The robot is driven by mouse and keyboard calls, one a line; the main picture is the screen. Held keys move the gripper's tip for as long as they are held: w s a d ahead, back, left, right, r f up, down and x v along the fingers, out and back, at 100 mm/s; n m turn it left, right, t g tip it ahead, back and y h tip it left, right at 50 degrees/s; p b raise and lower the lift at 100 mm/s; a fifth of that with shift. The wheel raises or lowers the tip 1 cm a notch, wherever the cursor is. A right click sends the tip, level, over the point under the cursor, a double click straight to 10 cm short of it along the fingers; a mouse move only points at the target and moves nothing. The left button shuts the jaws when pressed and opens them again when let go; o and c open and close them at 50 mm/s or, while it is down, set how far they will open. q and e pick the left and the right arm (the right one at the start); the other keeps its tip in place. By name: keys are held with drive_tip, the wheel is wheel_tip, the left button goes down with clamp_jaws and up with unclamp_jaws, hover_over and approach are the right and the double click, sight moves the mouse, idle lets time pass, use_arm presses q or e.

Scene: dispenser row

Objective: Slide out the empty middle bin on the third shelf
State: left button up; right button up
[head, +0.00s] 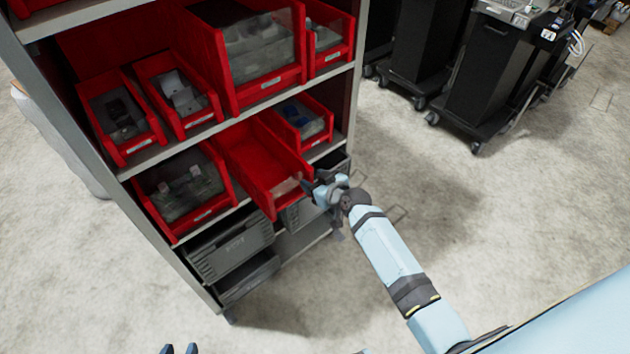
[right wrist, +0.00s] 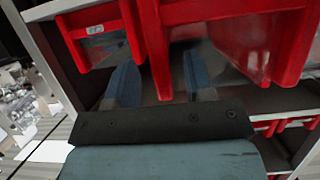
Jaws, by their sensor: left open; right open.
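The empty middle bin (head: 262,158) is red and sits between two filled red bins on its shelf. Its front sticks out past the shelf edge and past its neighbours, tilting down a little in the picture. My right gripper (head: 310,187) is at the bin's front right corner. In the right wrist view its two blue fingers (right wrist: 160,78) are apart, with a red bin wall (right wrist: 157,45) between them; I cannot tell whether they touch it. My left gripper (head: 180,349) shows only its fingertips at the bottom edge, apart and empty, away from the shelf.
A filled red bin (head: 183,188) stands left of the empty one, and a smaller one with blue items (head: 303,120) stands right. Grey crates (head: 232,246) are below. The floor (head: 420,190) right of the rack is open. Black carts (head: 483,75) stand at the back right.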

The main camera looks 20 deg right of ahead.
drive_tip(key=v, duration=1.4)
drive_tip(key=shift+w, duration=0.1)
